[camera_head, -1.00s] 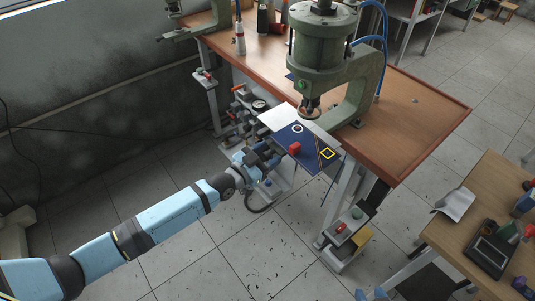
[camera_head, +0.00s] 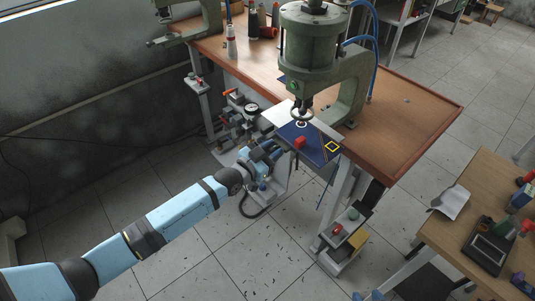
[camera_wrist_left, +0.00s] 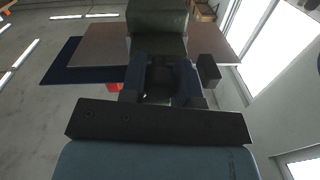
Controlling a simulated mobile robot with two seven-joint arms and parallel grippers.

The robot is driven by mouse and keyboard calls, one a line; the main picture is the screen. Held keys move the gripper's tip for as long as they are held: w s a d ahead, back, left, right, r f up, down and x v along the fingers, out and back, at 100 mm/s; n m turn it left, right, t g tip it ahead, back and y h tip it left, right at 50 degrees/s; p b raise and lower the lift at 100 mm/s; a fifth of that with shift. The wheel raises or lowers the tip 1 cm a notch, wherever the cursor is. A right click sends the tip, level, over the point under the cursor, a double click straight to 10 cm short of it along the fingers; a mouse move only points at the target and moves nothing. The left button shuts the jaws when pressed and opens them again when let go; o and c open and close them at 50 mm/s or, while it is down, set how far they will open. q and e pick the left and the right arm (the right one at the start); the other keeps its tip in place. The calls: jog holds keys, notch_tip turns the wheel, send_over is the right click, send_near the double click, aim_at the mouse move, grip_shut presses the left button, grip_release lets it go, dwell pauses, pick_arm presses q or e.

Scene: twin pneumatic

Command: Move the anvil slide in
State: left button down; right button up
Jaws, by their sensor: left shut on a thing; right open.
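The anvil slide (camera_head: 316,150) is a dark blue plate with a white ring, a red block (camera_head: 300,142) and a yellow square outline on it. It sticks out from the table's front edge under the green press (camera_head: 311,40). The white ring (camera_head: 301,124) shows just below the press ram (camera_head: 302,113). My left gripper (camera_head: 274,151) is shut at the slide's near left side, beside the red block; the gripped part is hidden. In the left wrist view the red block (camera_wrist_left: 114,87) shows left of the fingers.
A gauge and valves (camera_head: 247,113) stand below the table's left side. A pedestal with red and green buttons (camera_head: 344,225) stands in front. A second wooden table (camera_head: 450,232) with tools is at the right. Bottles stand at the brown table's back.

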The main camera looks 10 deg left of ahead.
pick_arm(q)
jog(key=c, duration=1)
grip_release()
jog(key=shift+w+r, duration=0.1)
jog(key=shift+o, duration=0.7)
jog(key=shift+d, duration=0.15)
jog(key=shift+s+f, duration=0.2)
jog(key=shift+s, duration=0.1)
jog(key=v, duration=1.3)
jog(key=shift+a+r+b, duration=0.15)
jog(key=shift+a+b, duration=0.25)
jog(key=shift+b, duration=0.05)
jog(key=shift+s, duration=0.1)
